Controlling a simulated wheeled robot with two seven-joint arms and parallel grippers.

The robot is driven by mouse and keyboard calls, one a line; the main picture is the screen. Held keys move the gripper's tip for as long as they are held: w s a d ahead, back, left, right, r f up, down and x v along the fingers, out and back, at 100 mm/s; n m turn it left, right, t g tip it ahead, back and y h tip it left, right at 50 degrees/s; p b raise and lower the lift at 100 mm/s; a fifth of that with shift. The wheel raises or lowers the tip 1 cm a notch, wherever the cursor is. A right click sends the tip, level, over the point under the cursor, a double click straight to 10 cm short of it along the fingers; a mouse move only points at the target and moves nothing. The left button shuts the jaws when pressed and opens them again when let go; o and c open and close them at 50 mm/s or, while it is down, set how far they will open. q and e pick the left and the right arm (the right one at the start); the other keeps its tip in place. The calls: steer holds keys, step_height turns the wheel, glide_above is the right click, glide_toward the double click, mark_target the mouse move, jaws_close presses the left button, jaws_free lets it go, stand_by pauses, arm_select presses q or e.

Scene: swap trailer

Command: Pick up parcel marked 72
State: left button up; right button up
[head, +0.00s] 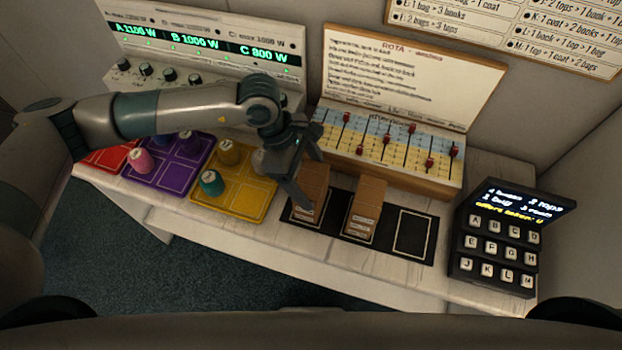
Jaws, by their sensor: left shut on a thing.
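Two brown parcels stand side by side on a black mat (383,247) with white-outlined slots, on the pale bench. The left parcel (314,186) is partly covered by my left gripper (308,178), which reaches in from the left and is shut on it. The second parcel (368,203) stands to its right, clear of the gripper. Both have small labels low on the front, too small to read, so I cannot tell which is marked 72. The rightmost slot (411,233) is empty. My right gripper is not in view.
Red, purple (165,178) and yellow (235,205) trays with spools lie to the left. Behind stand a meter panel (205,45) and a rota board (400,80) with red sliders. A black keypad (497,240) with a lit screen stands at the right.

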mark_target(323, 183)
arm_select(q)
steer(key=shift+r+b, duration=0.55)
steer(key=r, duration=0.1)
steer(key=r+b, duration=0.1)
steer(key=d+r+b, duration=0.1)
steer(key=shift+s+r, duration=0.1)
steer(key=shift+s, duration=0.2)
steer(key=s+d+r+b, duration=0.1)
steer(key=d+r, duration=0.1)
steer(key=s+d+r+b, duration=0.2)
steer(key=d, duration=0.1)
steer(key=s+d+r+b, duration=0.1)
steer(key=s+d+r, duration=0.1)
steer(key=d, duration=0.1)
steer(key=shift+s+b, duration=0.25)
steer(key=shift+b, duration=0.05)
steer(key=shift+s+d+r, duration=0.25)
steer(key=shift+d+r, duration=0.1)
steer(key=shift+a, duration=0.15)
